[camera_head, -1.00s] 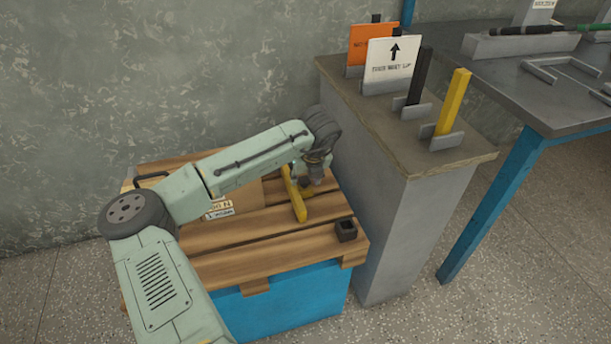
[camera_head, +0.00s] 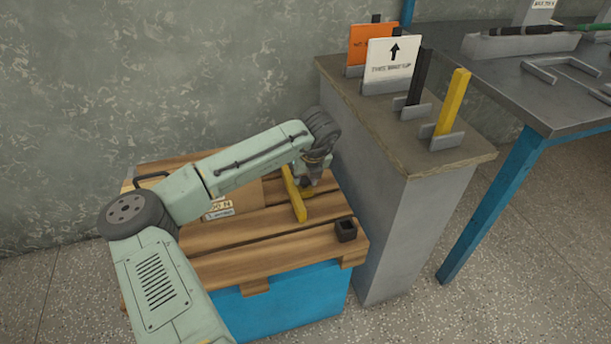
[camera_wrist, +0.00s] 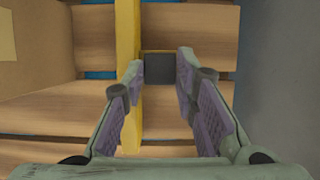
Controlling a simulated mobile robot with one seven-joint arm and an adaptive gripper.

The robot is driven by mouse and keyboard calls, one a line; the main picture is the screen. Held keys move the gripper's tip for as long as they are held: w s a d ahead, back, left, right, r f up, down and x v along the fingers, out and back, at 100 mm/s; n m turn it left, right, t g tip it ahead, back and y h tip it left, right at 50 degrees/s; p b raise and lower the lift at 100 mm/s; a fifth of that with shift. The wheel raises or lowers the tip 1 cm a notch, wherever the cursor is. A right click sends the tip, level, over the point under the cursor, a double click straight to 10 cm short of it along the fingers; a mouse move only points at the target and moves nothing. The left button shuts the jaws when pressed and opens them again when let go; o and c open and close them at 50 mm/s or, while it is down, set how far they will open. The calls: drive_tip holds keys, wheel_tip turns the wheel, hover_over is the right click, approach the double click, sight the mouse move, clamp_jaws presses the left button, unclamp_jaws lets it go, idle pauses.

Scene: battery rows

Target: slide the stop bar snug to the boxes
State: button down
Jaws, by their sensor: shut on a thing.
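The yellow stop bar (camera_head: 297,203) lies on the wooden pallet, to the right of a cardboard box (camera_head: 240,201) mostly hidden by my arm. In the wrist view the bar (camera_wrist: 128,40) runs up and down the picture. Bare planks show between it and the box (camera_wrist: 35,60), so they are apart. My gripper (camera_head: 312,184) is at the bar's right side. In the wrist view its fingers (camera_wrist: 160,75) are closed on a dark grey block-like grip (camera_wrist: 159,69) beside the bar. The exact finger contact is hard to see.
The pallet (camera_head: 265,245) sits on a blue base. A small dark open block (camera_head: 345,230) stands at its front right corner. A grey pedestal (camera_head: 385,220) rises close on the right, carrying signs and upright bars. The wall is behind.

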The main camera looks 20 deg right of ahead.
drive_tip(key=a+p, duration=0.2)
drive_tip(key=a, duration=0.5)
drive_tip(key=shift+a, duration=0.2)
drive_tip(key=c, duration=1.3)
unclamp_jaws()
drive_tip(key=shift+d, duration=0.1)
drive_tip(key=shift+d, duration=0.1)
